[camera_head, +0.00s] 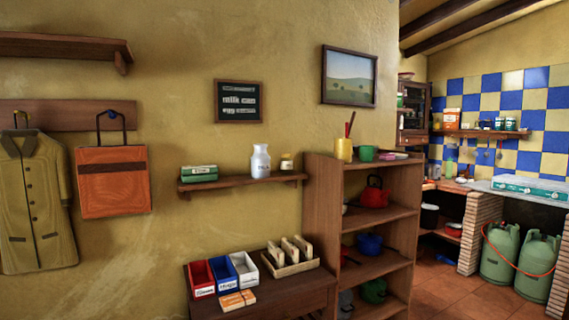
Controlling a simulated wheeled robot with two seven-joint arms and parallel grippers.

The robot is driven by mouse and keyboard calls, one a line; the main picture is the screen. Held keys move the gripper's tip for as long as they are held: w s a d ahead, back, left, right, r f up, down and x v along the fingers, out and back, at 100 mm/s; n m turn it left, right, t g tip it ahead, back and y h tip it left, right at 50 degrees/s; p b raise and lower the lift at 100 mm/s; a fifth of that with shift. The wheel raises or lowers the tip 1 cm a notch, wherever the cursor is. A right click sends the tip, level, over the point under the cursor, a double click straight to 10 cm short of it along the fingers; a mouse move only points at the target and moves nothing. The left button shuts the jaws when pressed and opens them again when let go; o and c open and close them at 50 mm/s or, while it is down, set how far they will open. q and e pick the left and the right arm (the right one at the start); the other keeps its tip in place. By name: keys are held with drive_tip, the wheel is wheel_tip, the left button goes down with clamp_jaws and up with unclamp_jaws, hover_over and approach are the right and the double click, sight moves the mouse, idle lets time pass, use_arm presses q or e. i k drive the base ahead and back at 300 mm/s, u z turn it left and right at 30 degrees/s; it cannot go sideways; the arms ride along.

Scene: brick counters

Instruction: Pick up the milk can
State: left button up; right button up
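A white milk can (261,160) with a narrower neck and small dark lettering stands upright on a wooden wall shelf (232,182). It is near the middle of that shelf, with green boxes to its left and a small yellowish jar to its right. Nothing touches or covers it from this view. Neither of my grippers shows in the head view.
Green boxes (199,173) and a small jar (287,162) share the shelf. Below, a wooden table (295,288) holds red, blue and white bins and a tray. A tall open bookcase (322,200) stands to the right. A chalkboard sign (238,101) hangs above.

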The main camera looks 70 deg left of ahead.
sight(261, 161)
drive_tip(key=u, duration=0.4)
drive_tip(key=i, duration=0.95)
drive_tip(key=u, duration=0.75)
